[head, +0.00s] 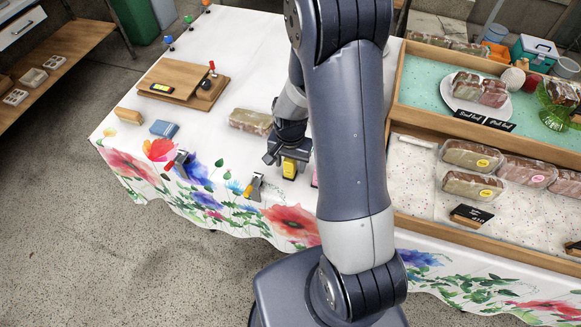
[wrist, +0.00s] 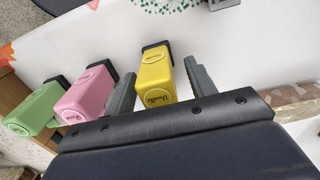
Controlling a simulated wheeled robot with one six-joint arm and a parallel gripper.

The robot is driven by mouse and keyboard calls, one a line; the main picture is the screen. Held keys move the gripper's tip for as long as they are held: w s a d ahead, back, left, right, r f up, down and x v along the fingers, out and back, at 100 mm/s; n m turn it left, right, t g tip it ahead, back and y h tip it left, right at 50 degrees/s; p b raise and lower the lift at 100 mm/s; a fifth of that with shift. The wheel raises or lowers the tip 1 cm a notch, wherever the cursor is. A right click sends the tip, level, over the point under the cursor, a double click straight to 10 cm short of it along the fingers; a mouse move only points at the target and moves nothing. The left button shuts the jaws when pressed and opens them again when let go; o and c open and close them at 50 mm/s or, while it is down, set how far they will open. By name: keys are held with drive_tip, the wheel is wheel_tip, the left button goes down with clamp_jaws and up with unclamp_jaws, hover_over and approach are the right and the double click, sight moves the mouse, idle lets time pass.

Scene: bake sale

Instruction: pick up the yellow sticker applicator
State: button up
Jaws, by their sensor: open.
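The yellow sticker applicator (wrist: 155,80) has a black end and a round label that looks like "Vanilla". In the wrist view it sits between the two separated fingers of my gripper (wrist: 160,72), with a gap visible on each side. In the head view the yellow applicator (head: 289,169) shows just below my gripper (head: 286,157) at the table. A pink applicator (wrist: 85,96) stands just outside the left finger in the wrist view, and a green one (wrist: 34,110) lies beyond it. My gripper is open and holds nothing.
A wrapped loaf (head: 250,121) lies left of my gripper on the flowered tablecloth (head: 225,110). A wooden board (head: 204,94) with a phone-like device is farther back left. A wooden display tray (head: 395,92) with packed goods stands right. My arm hides part of the table.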

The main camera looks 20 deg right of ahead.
drive_tip(key=shift+c, duration=0.4)
drive_tip(key=c, duration=1.1)
drive_tip(key=shift+o, duration=0.2)
wheel_tip(320, 180, up, 10)
drive_tip(key=shift+r, duration=0.1)
